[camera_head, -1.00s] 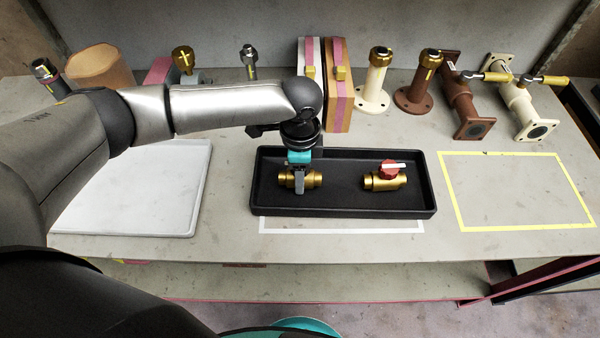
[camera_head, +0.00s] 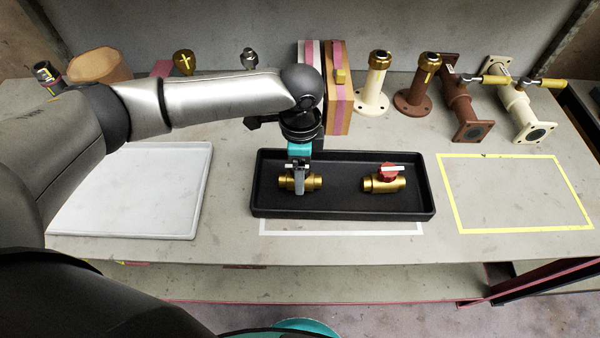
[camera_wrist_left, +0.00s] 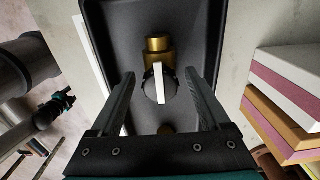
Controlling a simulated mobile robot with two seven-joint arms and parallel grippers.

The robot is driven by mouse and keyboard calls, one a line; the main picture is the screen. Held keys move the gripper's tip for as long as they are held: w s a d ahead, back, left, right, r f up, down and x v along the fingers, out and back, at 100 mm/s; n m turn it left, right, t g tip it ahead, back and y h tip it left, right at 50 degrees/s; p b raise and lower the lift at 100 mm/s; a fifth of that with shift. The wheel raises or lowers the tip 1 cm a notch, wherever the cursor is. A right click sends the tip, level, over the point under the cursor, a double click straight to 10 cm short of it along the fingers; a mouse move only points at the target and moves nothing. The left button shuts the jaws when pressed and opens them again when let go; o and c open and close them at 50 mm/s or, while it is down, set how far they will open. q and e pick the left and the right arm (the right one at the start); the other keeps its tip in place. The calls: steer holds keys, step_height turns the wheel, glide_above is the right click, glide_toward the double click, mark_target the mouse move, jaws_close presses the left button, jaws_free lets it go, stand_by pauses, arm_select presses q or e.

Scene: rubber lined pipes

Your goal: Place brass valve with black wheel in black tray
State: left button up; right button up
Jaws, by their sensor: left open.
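The black tray (camera_head: 345,210) lies on the bench in front of me. The brass valve with the black wheel (camera_wrist_left: 158,48) is in the tray's left part; its brass ends (camera_head: 314,183) show on both sides of my gripper. In the left wrist view its black wheel, with a white bar across it, shows between the fingers. My left gripper (camera_head: 299,189) is open right above this valve. In the left wrist view the fingers (camera_wrist_left: 159,82) stand apart on either side of the wheel. The fingers hide the wheel in the head view. My right gripper is not in view.
A brass valve with a red wheel (camera_head: 385,180) lies in the tray's right part. A white tray (camera_head: 130,190) is at left; a yellow-outlined area (camera_head: 515,190) at right is empty. Striped blocks (camera_head: 338,90), flanged pipes (camera_head: 418,85) and fittings stand along the back.

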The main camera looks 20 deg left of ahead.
arm_select(q)
step_height(320, 180, up, 9)
steer(key=shift+r+p, duration=0.1)
steer(key=shift+p, duration=0.65)
steer(key=shift+c, duration=0.2)
stand_by(1.2)
